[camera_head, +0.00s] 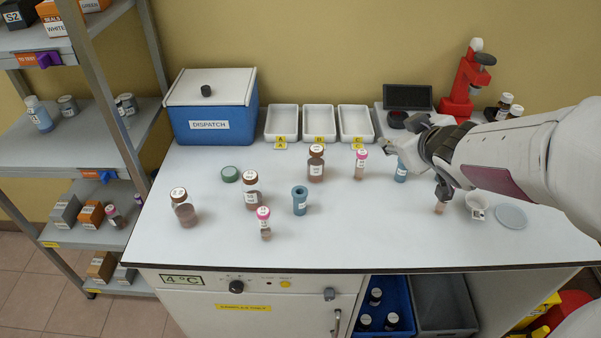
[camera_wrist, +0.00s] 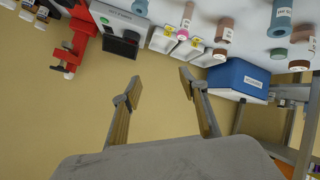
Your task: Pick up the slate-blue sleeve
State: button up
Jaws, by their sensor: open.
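The slate-blue sleeve (camera_head: 300,201) stands upright on the white worktop, front of centre, with a wider top rim and a dark opening. It also shows at the upper right of the wrist view (camera_wrist: 281,18), which is turned over. My gripper (camera_head: 393,146) is to the right of the sleeve and farther back, above the worktop. Its two fingers are spread with nothing between them in the wrist view (camera_wrist: 160,86). A second blue item with a white label (camera_head: 401,171) stands just below my gripper in the head view, its top partly hidden.
Brown bottles (camera_head: 251,192) (camera_head: 316,165) and pink-capped vials (camera_head: 264,224) (camera_head: 360,164) stand around the sleeve. A green disc (camera_head: 230,174) lies to its left. White trays (camera_head: 283,123) and the blue dispatch box (camera_head: 212,122) are behind. The worktop front is mostly clear.

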jog(key=w+a+f+n+y, duration=0.2)
jog(key=w+a+f+y, duration=0.1)
jog(key=a+f, duration=0.1)
jog(key=n+g+y, duration=0.5)
jog(key=g+y, duration=0.1)
jog(key=y, duration=0.2)
send_near(300, 200)
jog(key=w, duration=0.1)
jog(key=w+a+f, duration=0.1)
jog(key=w, duration=0.1)
jog(key=w+f, duration=0.1)
jog(key=shift+w+a, duration=0.15)
jog(key=shift+a, duration=0.05)
jog(key=shift+s+a+f+g, duration=0.3)
jog(key=shift+s+g, duration=0.1)
jog(key=shift+s, duration=0.15)
jog(key=shift+x, duration=1.3)
jog(key=shift+x, duration=2.6)
